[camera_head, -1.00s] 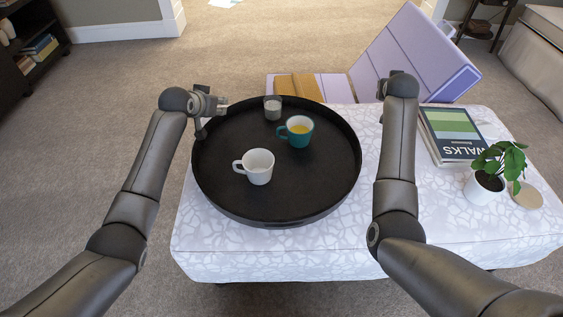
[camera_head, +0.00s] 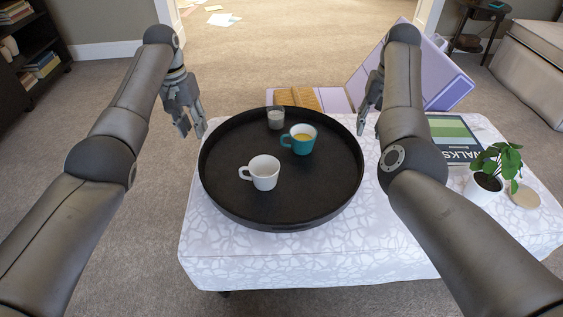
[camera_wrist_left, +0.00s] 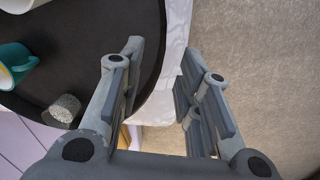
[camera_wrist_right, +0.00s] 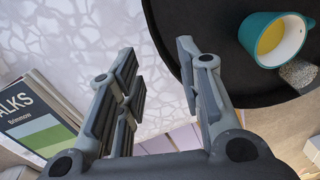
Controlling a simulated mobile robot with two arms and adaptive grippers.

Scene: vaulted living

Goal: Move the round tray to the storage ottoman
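Brown cloth-like items (camera_head: 300,97) lie in the storage ottoman. A dark bookshelf (camera_head: 30,60) stands far left. Carpet left of the tray is clear.

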